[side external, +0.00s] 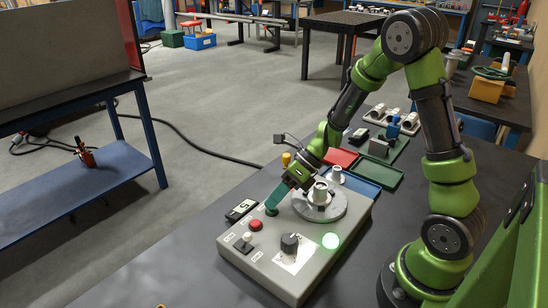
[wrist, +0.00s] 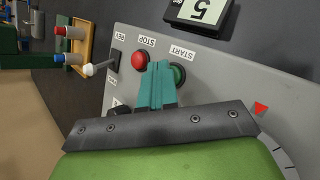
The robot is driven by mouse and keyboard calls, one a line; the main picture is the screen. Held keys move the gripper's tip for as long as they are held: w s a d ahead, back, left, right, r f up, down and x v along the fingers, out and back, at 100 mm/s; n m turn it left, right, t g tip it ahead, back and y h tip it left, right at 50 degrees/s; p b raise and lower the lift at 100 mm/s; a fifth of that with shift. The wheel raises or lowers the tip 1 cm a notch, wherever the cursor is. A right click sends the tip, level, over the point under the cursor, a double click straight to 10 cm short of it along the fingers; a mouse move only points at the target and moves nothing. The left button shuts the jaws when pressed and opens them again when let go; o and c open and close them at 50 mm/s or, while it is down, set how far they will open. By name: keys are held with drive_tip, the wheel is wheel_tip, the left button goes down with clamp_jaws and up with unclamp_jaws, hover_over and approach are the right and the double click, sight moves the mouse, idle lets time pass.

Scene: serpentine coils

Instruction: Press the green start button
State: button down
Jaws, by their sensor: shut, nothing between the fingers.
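The green start button (wrist: 178,74) sits on a grey control panel (wrist: 215,70), beside the printed word START. My gripper (wrist: 160,67) has its teal fingers shut together with nothing between them. In the wrist view the fingertips overlap the left edge of the button, and part of the button is hidden. In the side view my gripper (side external: 269,206) points down at the panel close to the button. I cannot tell whether the fingertips touch it. The red stop button (wrist: 139,61) is just left of the fingers in the wrist view; it also shows in the side view (side external: 255,225).
A white-tipped lever (side external: 247,237), a black knob (side external: 290,242) and a glowing green lamp (side external: 330,241) are on the panel. A round turntable (side external: 335,208) carrying a pale fitting is beside my gripper. A display reading 5 (wrist: 203,12) stands beyond the panel edge.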

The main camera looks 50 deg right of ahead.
drive_tip(key=shift+r, duration=0.85)
drive_tip(key=shift+r, duration=0.1)
drive_tip(key=shift+r, duration=2.4)
